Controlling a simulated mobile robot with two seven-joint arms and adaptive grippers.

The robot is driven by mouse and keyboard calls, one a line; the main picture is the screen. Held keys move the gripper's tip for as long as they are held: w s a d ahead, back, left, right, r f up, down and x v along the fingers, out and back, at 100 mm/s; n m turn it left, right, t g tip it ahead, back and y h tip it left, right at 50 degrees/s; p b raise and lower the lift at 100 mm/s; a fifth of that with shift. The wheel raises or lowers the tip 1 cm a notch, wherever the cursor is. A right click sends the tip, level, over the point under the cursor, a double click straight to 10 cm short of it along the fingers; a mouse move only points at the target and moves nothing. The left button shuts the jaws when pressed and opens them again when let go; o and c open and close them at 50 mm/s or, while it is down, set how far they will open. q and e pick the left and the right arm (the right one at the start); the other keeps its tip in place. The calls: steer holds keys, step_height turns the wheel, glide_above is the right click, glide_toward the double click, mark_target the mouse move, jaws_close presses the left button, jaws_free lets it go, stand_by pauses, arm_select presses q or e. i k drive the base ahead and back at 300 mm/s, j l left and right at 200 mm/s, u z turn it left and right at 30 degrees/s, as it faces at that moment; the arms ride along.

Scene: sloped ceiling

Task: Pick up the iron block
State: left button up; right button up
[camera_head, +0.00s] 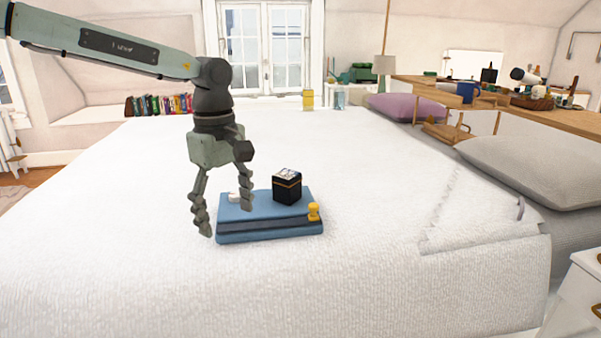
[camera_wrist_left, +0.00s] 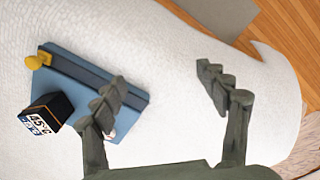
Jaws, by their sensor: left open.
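A blue case or book with a dark band (camera_head: 264,211) lies flat on the bed and also shows in the left wrist view (camera_wrist_left: 88,82). On it are a black box with a thin orange band and a printed top (camera_head: 287,187) (camera_wrist_left: 47,113), a small yellow piece (camera_head: 314,211) (camera_wrist_left: 36,62) and a small whitish piece (camera_head: 234,197). I cannot tell for sure which is the iron block. My left gripper (camera_head: 226,219) (camera_wrist_left: 162,84) is open and empty, over the case's left end. In the wrist view a finger partly hides the whitish piece. My right gripper is not in view.
The white bed (camera_head: 120,220) is wide and clear around the case. Pillows (camera_head: 540,165) lie on the right, before a wooden shelf (camera_head: 430,88) with several objects. A row of books (camera_head: 158,105) stands at the far left, and a white nightstand (camera_head: 580,285) at the near right.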

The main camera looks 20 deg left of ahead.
mark_target(287, 183)
steer(key=i, duration=0.85)
